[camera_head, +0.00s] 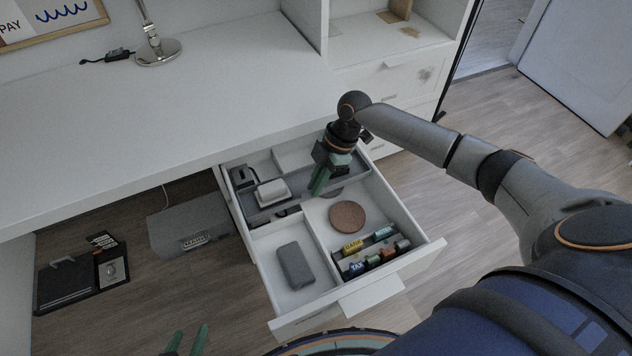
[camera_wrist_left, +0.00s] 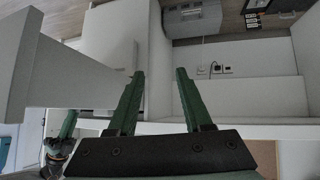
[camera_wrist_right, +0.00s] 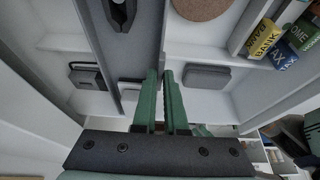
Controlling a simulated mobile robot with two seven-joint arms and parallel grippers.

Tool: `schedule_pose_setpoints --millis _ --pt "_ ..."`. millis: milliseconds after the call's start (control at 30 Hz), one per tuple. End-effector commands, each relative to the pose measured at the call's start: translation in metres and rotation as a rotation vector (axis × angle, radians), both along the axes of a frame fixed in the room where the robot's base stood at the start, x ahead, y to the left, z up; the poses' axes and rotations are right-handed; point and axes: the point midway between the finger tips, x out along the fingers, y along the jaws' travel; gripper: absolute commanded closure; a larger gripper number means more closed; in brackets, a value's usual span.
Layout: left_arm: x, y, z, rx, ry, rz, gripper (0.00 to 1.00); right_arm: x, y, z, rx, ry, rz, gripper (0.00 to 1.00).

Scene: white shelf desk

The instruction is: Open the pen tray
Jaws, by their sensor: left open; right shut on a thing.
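The pen tray (camera_head: 262,213) is a grey tray lying across the far part of the open white drawer (camera_head: 402,254). The exact contact is partly hidden by the fingers. My left gripper (camera_head: 187,340) is open and empty at the bottom of the head view, apart from the drawer.
The drawer also holds a brown round coaster (camera_head: 347,217), a grey case (camera_head: 295,266) and several labelled rolls (camera_head: 357,267). The white desk (camera_head: 200,85) overhangs the back of the drawer. A grey box (camera_head: 190,228) and a black organizer (camera_head: 82,280) lie on the floor.

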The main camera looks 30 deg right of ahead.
Motion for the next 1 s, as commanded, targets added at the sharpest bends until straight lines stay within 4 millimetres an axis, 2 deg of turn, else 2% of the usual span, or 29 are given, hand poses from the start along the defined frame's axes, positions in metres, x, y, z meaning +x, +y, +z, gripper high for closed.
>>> schedule_pose_setpoints --millis 167,400,633,767,1000 --pt "0.0 0.0 0.009 0.001 0.002 0.0 0.5 -0.008 0.0 0.003 -0.001 0.002 0.0 1.0" --pt "0.0 -0.002 0.04 -0.003 0.005 -0.001 0.5 -0.049 0.002 0.006 -0.001 0.009 0.0 1.0" --pt "0.001 0.005 0.053 0.003 -0.011 0.018 0.5 -0.084 0.004 0.003 -0.001 0.006 -0.001 1.0" --pt "-0.001 0.013 0.052 0.011 -0.012 0.034 0.5 -0.091 0.005 0.001 0.0 0.004 -0.001 1.0" --pt "-0.005 0.016 0.046 0.015 -0.001 0.039 0.5 -0.091 0.005 0.0 0.001 0.0 -0.001 1.0"
